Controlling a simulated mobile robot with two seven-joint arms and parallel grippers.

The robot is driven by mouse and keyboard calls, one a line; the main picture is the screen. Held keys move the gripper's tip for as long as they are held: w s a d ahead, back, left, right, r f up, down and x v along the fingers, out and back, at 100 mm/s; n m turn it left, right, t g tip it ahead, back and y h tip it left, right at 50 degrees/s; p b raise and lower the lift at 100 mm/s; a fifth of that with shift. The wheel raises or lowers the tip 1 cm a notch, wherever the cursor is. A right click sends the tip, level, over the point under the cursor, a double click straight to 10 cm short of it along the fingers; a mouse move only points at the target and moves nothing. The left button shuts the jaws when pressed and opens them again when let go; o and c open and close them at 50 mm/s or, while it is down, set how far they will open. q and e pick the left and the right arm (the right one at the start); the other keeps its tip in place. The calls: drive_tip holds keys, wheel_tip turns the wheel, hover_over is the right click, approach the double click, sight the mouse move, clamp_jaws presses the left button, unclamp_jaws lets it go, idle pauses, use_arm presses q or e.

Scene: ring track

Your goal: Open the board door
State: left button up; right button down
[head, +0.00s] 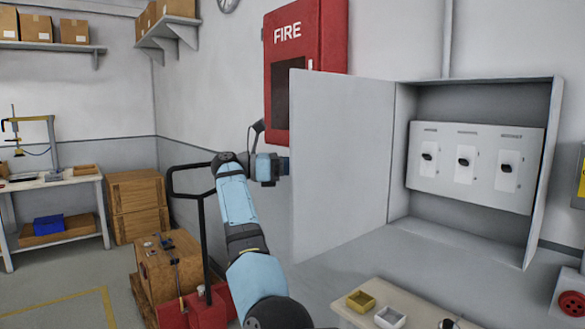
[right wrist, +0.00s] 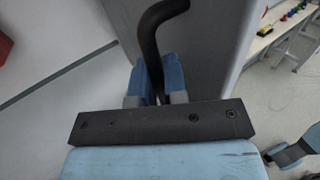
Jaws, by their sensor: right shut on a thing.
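The grey board door (head: 340,165) stands swung wide open to the left of its grey cabinet (head: 550,150). Inside the cabinet is a light panel (head: 440,180) with three black switches. My right arm reaches up to the door's free edge, and my right gripper (head: 283,167) is at that edge, its fingertips partly hidden by the door. In the right wrist view, my right gripper (right wrist: 158,88) is shut on the black bent handle (right wrist: 150,42). The door (right wrist: 205,50) shows beside the handle.
A red fire box (head: 335,45) hangs on the wall close behind the door. A small table (head: 370,292) with yellow and white trays stands below the cabinet. A cart with a wooden crate (head: 170,265) stands at lower left. Clear floor lies farther left.

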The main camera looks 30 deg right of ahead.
use_arm(q)
drive_tip(key=shift+w+a+f, duration=0.1)
drive_tip(key=shift+w+f, duration=0.05)
use_arm(e)
drive_tip(key=shift+w, duration=0.4)
drive_tip(key=shift+s, duration=0.1)
drive_tip(key=c, duration=1.2)
unclamp_jaws()
use_arm(q)
drive_tip(key=shift+d, duration=0.3)
use_arm(e)
drive_tip(key=shift+d, duration=0.1)
use_arm(q)
drive_tip(key=shift+w+a, duration=0.15)
drive_tip(key=shift+a, duration=0.05)
